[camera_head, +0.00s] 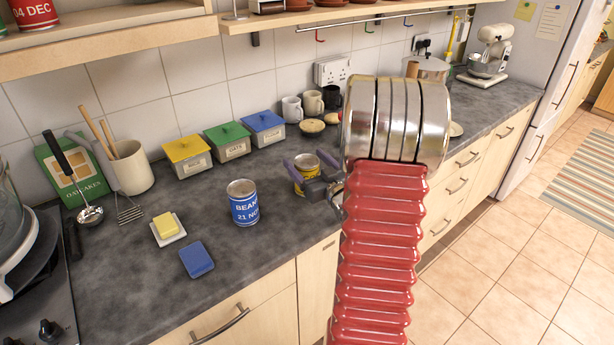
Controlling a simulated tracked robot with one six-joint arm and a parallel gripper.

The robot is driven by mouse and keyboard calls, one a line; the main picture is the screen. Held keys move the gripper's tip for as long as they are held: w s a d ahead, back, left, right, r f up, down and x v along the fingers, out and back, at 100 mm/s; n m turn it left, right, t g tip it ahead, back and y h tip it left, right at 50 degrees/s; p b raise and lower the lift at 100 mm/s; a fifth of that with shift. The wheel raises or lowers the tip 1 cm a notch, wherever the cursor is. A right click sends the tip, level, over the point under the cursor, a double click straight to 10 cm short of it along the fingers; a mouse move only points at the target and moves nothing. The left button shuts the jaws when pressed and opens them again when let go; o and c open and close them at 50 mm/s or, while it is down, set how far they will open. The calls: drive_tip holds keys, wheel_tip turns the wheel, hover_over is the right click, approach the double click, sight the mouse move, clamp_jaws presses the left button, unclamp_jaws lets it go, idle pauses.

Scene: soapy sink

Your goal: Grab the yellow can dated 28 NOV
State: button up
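A yellow can (307,170) with an open-looking metal top stands on the dark worktop, right of centre. Its date is hidden or too small to read. The dark fingers of my gripper (312,172) lie on either side of this can, one left and one right. I cannot tell whether they press on it. My red ribbed arm and its metal bands hide the rest of the gripper and the worktop behind.
A blue can (243,203) marked BEANS 21 NOV stands to the left. A red can (34,12) marked 04 DEC is on the shelf. Yellow, green and blue canisters (227,141) and mugs (292,109) stand behind. A blue sponge (197,260) and butter (165,226) lie front left.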

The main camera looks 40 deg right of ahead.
drive_tip(key=shift+r, duration=0.1)
clamp_jaws()
idle(0.8)
